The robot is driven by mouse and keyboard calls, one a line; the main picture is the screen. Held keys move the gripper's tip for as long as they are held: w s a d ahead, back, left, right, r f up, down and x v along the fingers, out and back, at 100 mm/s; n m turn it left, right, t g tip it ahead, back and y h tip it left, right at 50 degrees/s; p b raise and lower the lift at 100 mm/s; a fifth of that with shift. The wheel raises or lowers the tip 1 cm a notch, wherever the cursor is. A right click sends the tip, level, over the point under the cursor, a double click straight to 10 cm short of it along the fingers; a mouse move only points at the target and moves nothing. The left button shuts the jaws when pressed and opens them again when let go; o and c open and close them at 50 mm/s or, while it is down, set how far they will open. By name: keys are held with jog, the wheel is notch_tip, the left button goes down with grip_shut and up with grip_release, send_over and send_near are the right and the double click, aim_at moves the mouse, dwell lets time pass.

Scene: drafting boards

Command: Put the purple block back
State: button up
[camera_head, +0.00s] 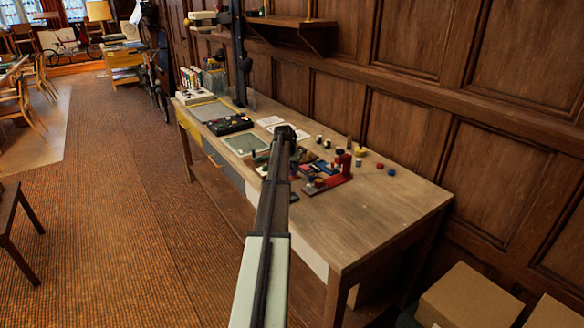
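My arm reaches from the bottom of the view over the wooden table (395,215). My gripper (287,132) is small and dark at its far end, above the middle of the table. Whether its fingers are open or shut, or hold anything, is too small to tell. Several small coloured pieces lie right of the gripper, around a red stand (338,178). I cannot pick out a purple block for certain among them. The arm hides part of the tabletop.
A dark tray (230,125) with small items and a green-grey panel (245,144) lie left of the gripper. A yellow piece (360,151) and a blue piece (392,172) sit on the right. The table's right end is bare. A shelf (292,22) hangs on the panelled wall.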

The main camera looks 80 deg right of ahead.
jog(key=o, duration=0.5)
